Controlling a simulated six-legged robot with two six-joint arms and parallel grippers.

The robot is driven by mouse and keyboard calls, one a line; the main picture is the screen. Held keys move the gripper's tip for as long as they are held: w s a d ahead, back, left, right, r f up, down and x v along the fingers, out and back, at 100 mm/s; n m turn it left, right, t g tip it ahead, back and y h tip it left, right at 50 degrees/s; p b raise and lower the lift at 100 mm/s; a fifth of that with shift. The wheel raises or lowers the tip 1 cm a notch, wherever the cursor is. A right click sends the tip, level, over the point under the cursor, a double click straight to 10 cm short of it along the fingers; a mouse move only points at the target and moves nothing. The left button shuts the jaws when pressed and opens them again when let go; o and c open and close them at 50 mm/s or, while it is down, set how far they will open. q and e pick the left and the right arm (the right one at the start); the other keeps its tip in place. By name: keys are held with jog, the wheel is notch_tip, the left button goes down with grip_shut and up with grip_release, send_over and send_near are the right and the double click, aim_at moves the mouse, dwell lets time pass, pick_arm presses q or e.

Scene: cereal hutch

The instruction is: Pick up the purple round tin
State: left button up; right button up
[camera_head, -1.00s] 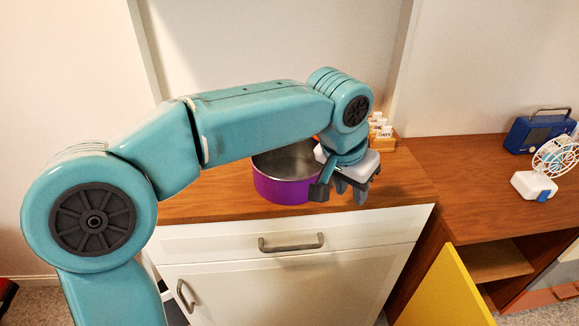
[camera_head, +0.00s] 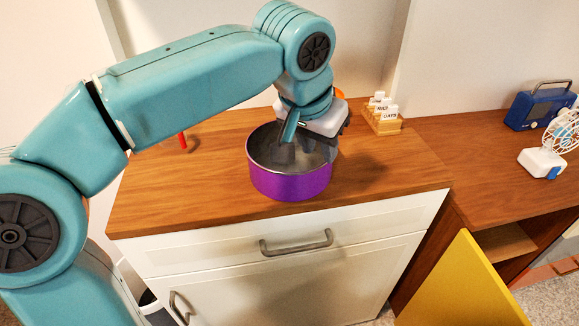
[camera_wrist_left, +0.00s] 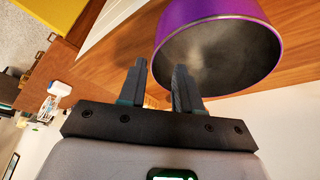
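The purple round tin (camera_head: 291,184) stands upright and open-topped on the wooden counter of the white cabinet. Its inside is grey and looks empty. My right gripper is not in view.
A small wooden rack with white-labelled jars (camera_head: 382,114) stands behind the tin at the right. A blue radio (camera_head: 538,108) and a white fan (camera_head: 545,160) stand on the lower right counter. A yellow panel (camera_head: 462,285) stands open below. Counter right of the tin is clear.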

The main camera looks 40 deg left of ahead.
aim_at(328, 181)
pick_arm(q)
jog(key=x, duration=0.3)
jog(key=shift+d+f, duration=0.1)
jog(key=b+x, duration=0.1)
jog(key=x, duration=0.1)
jog(key=b+x, duration=0.1)
jog(key=x, duration=0.2)
jog(key=shift+d+f, duration=0.1)
jog(key=shift+d, duration=0.15)
jog(key=shift+s, duration=0.1)
grip_shut()
